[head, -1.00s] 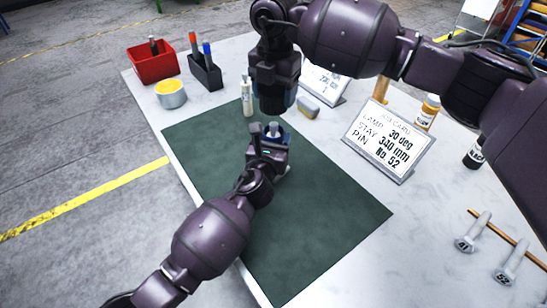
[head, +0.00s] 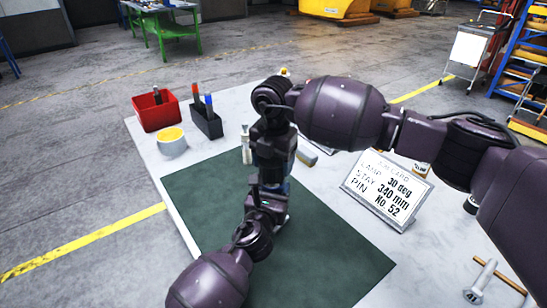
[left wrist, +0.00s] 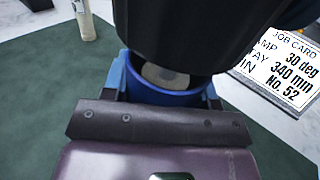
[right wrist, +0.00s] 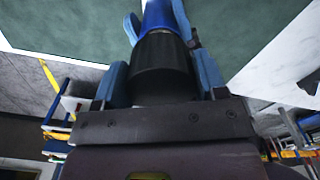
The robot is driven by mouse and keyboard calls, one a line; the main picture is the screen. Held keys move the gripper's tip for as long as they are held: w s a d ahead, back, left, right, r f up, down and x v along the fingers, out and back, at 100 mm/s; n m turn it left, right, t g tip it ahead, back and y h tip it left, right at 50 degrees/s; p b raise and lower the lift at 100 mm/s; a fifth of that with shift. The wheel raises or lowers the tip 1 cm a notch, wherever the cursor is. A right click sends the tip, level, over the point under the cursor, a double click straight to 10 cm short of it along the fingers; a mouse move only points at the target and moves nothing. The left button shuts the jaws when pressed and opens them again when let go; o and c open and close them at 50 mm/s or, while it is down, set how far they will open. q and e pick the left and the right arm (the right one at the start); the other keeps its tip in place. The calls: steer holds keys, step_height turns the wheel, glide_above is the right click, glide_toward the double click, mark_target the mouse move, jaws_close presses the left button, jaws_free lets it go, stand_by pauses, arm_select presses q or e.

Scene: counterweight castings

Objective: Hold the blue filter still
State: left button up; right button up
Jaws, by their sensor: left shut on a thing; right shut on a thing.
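The blue filter (left wrist: 165,94) stands in the jaws of my left gripper (left wrist: 165,90), which is shut on it; a blue rim and a round grey face inside it show in the left wrist view. My right gripper (right wrist: 163,80) is directly above, shut on a black cylindrical piece (right wrist: 160,65) that lines up with the blue body (right wrist: 160,14). I cannot tell if the black piece is part of the filter. In the head view the two grippers nearly meet over the green mat (head: 310,250), and they hide most of the filter.
A job card (head: 388,190) stands on the table to the right. A red bin (head: 158,110), a dark marker holder (head: 207,122), a grey pot with yellow contents (head: 172,145) and a white bottle (head: 246,145) stand at the back left. The mat's front is clear.

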stand_by(0.4)
steer(key=shift+f, duration=0.85)
steer(key=shift+f, duration=0.55)
steer(key=m, duration=0.4)
steer(key=shift+d+m, duration=0.1)
steer(key=shift+m, duration=0.3)
steer(key=m, duration=0.4)
steer(key=shift+s, duration=0.1)
steer(key=m, duration=0.4)
steer(key=shift+s, duration=0.1)
steer(key=m, duration=0.3)
steer(key=shift+m, duration=0.3)
